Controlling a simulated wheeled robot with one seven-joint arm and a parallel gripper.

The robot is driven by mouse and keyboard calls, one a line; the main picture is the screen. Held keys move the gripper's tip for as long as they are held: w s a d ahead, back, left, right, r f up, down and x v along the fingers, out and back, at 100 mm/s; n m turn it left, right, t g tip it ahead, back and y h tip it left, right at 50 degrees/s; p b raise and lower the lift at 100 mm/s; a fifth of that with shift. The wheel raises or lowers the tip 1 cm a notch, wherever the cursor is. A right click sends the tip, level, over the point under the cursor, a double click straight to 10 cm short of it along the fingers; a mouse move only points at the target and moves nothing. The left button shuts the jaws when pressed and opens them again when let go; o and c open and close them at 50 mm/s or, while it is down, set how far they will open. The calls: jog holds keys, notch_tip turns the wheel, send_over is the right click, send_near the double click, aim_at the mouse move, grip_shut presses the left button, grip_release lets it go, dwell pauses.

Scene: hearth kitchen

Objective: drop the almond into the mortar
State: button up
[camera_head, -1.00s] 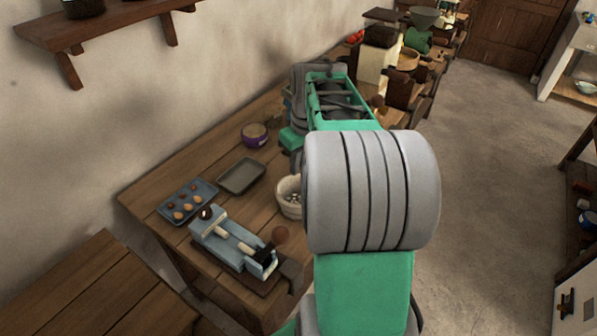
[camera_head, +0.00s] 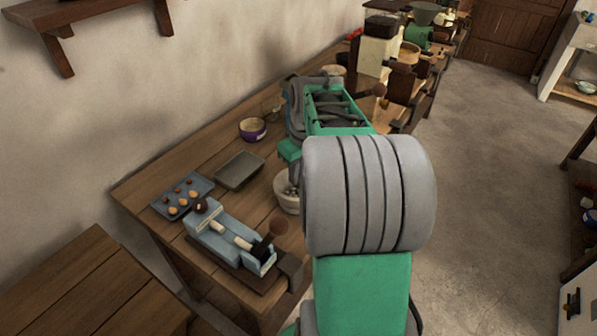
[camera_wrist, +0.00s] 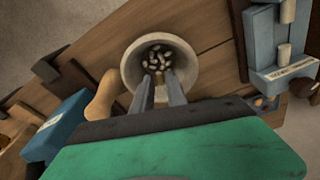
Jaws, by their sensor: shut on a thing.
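The mortar (camera_wrist: 190,62) is a pale round bowl on the wooden table, with several almonds or similar small pieces lying in its bottom. In the head view the mortar (camera_head: 283,203) is partly hidden behind my arm. My gripper (camera_wrist: 160,78) is over the mortar's opening in the wrist view, its two fingers reaching across the near rim in the picture. It is shut on a small brownish piece between the fingertips, which looks like the almond (camera_wrist: 159,76). The gripper's height above the pieces is hard to tell. In the head view my arm hides the fingers.
A tan pestle-like object (camera_wrist: 103,97) lies left of the mortar in the wrist view.

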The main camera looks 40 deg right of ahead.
jog(key=o, duration=0.9)
notch_tip(320, 180, up, 9)
jog(key=p, duration=0.6)
jog(key=shift+p, duration=0.35)
